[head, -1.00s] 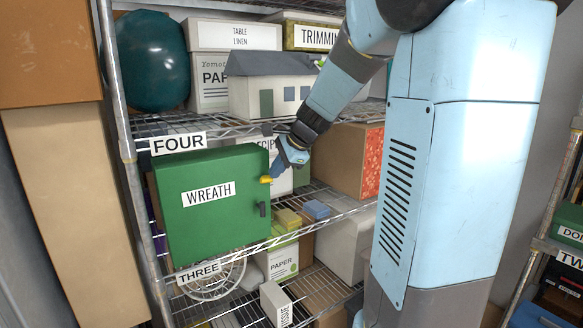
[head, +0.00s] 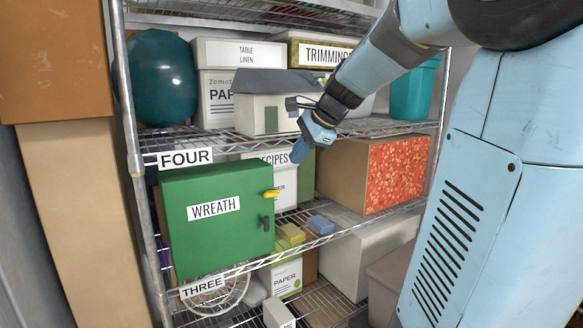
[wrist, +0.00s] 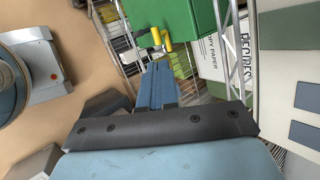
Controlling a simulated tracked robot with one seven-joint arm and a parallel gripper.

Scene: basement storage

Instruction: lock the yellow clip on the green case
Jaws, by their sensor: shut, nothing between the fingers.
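The green case (head: 190,245), labelled WREATH, stands upright on the shelf. The small yellow clip (head: 272,193) is at the upper part of its right front edge and points to the right, with a dark handle (head: 266,222) below it. In the wrist view, the green case (wrist: 187,16) is at the top, and two yellow pieces of the clip (wrist: 161,38) show at its edge. My gripper (head: 296,156) is up and to the right of the clip, apart from it, shut and empty. Its blue fingers also show in the wrist view (wrist: 159,68). Whether the clip is locked I cannot tell.
A brown box with a red speckled side (head: 397,174) stands farther right. A model house (head: 270,108) is on the shelf above, close to my wrist. A metal post (head: 128,130) stands at left.

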